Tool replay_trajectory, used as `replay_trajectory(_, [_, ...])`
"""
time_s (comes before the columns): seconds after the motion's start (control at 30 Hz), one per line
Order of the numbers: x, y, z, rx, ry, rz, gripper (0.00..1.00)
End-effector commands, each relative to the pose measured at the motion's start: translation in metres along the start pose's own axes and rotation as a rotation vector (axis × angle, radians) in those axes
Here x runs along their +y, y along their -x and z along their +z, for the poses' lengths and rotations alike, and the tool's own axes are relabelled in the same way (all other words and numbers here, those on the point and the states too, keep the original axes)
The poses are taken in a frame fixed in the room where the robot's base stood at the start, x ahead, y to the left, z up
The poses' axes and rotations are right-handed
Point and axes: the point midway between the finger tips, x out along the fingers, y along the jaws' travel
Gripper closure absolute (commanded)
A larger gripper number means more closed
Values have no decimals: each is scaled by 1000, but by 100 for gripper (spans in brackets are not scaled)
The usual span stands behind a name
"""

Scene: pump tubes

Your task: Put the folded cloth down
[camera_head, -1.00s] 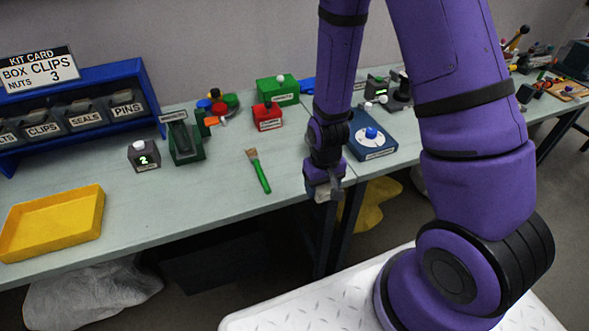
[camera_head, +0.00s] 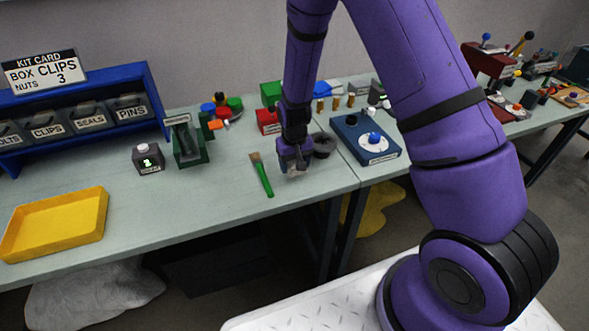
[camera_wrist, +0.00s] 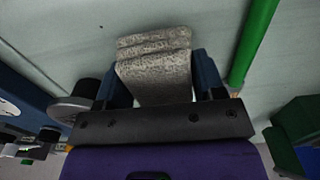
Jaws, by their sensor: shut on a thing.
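The folded cloth (camera_wrist: 154,68) is grey and speckled, with stacked layers showing in the wrist view. My gripper (camera_wrist: 155,85) is shut on it, with a dark blue finger on each side. In the head view my gripper (camera_head: 294,168) is over the bench top, just right of the green-handled brush (camera_head: 262,176). There the cloth shows only as a small grey patch under the fingers. I cannot tell whether the cloth touches the bench.
A round dark dish (camera_head: 323,146) stands close to the right of my gripper, and a blue device with a dial (camera_head: 364,140) lies beyond it. A yellow tray (camera_head: 52,222) lies at the left. Bench top between tray and brush is clear.

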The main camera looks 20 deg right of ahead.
Motion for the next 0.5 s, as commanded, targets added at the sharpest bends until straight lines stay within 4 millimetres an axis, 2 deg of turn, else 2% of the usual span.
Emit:
replay_trajectory(0.03, [1,-10,2,-6,-1,1,67])
replay_trajectory(0.17, [0,-24,1,-3,-1,0,67])
replay_trajectory(0.5, [0,-27,1,-1,0,0,67])
